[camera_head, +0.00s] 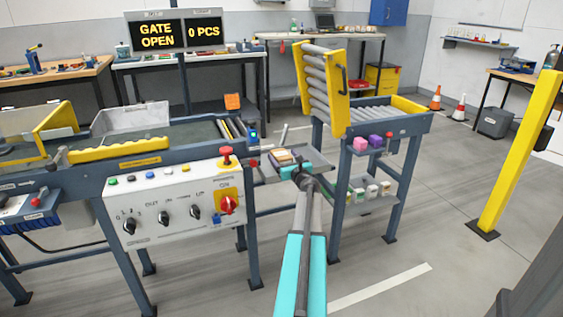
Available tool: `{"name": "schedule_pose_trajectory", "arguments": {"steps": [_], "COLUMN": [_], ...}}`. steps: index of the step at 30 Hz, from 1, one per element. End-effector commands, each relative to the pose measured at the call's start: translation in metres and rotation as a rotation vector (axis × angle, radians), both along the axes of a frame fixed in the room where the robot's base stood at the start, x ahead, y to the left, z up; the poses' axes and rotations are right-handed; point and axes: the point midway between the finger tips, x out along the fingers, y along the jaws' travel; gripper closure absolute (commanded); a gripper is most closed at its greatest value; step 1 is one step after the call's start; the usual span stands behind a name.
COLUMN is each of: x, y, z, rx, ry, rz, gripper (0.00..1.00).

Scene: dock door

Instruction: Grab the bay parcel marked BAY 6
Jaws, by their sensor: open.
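My arm reaches up from the bottom middle, and my gripper (296,168) is small at its far end, in front of a grey side tray (312,164). It is open, and I see nothing held in it. Small tan and dark items (284,157) lie on that tray, just behind and left of the gripper. Several small pale parcels (372,191) stand on the low shelf of the roller stand, right of my arm. No BAY 6 marking is readable on anything.
A control box (170,205) with knobs and a red switch is on the conveyor (150,140) at left. A raised yellow roller gate (322,90) tops the stand. A sign (178,33) reads GATE OPEN, 0 PCS. A yellow post (518,155) stands right; floor between is clear.

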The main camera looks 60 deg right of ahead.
Motion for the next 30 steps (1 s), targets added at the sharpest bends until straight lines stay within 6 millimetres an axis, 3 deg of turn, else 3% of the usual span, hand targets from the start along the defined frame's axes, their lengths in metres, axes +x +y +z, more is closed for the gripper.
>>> {"name": "schedule_pose_trajectory", "arguments": {"steps": [9,26,30], "x": [0.019,0.020,0.020], "y": [-0.012,-0.012,-0.012], "z": [0.000,0.000,0.000], "rx": [0.001,0.001,0.001], "ry": [-0.001,-0.001,-0.001], "rz": [0.002,0.002,0.002], "gripper": [0.23,0.23,0.42]}}
